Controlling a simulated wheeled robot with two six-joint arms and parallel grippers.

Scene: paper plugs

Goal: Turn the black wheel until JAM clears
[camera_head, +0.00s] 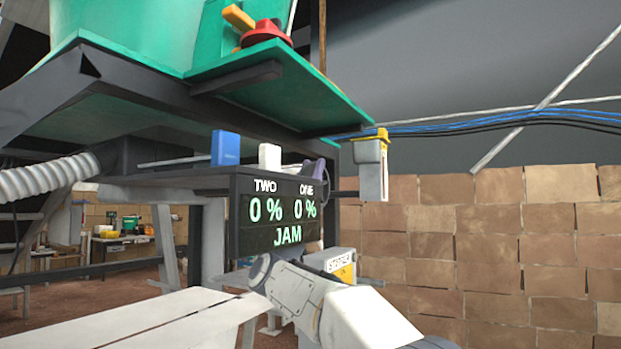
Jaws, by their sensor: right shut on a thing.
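The display panel (278,215) reads TWO 0 % and ONE 0 %, with JAM lit in green below. A dark, rounded part (325,178) stands at the panel's upper right edge, seen nearly edge-on; I cannot tell whether it is the black wheel. My right arm comes in from the lower right, and its far end, with my right gripper (262,274), is in front of the panel's lower edge. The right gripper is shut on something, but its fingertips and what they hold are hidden. My left gripper is out of view.
A green machine (150,40) with a red knob (266,33) overhangs the panel. A blue block (225,148) and a white block (269,157) stand above it. A brick-like wall (500,240) closes the right side.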

